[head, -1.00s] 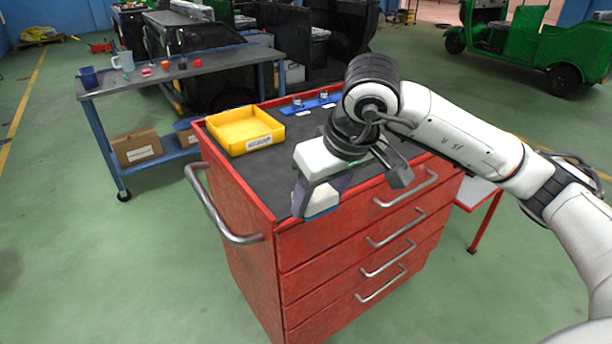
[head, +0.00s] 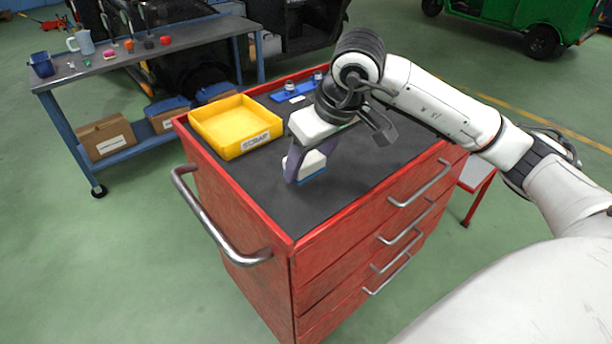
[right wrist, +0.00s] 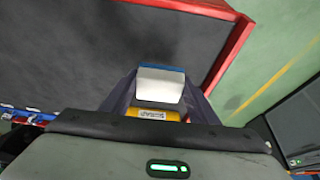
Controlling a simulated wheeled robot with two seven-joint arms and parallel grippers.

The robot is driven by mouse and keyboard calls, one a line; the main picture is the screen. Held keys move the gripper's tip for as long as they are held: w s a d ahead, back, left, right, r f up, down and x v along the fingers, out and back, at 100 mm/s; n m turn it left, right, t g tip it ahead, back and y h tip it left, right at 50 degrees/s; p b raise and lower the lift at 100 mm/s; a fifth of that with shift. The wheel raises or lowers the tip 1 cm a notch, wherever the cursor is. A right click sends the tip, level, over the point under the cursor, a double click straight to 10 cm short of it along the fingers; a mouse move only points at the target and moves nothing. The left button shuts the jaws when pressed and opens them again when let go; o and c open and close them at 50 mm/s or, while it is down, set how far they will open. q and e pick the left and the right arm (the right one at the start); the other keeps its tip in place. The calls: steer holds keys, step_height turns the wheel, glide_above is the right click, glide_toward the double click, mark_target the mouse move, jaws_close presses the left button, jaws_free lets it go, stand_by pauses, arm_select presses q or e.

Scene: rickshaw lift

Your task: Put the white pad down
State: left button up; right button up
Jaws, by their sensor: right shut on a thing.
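The white pad (head: 312,163) with a blue underside is between the fingers of my right gripper (head: 306,168), which is shut on it. It is over the dark top of the red tool cart (head: 375,176), in front of the yellow bin. Whether the pad touches the top I cannot tell. In the right wrist view the white pad (right wrist: 160,86) shows between the two purple-grey fingers (right wrist: 160,92), with its blue edge at the far side. My left gripper is not in view.
A yellow bin (head: 236,128) labelled SCRAP stands on the cart's left back part. A blue holder (head: 293,94) with small parts lies behind. The dark cart top to the right and front of the pad is clear. A workbench (head: 150,52) stands at the back left.

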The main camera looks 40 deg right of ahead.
mark_target(312, 173)
step_height(312, 173, down, 4)
steer(key=shift+f, duration=0.25)
steer(key=shift+w, duration=0.1)
steer(key=shift+f, duration=0.25)
steer(key=o, duration=1.1)
steer(key=shift+r, duration=0.1)
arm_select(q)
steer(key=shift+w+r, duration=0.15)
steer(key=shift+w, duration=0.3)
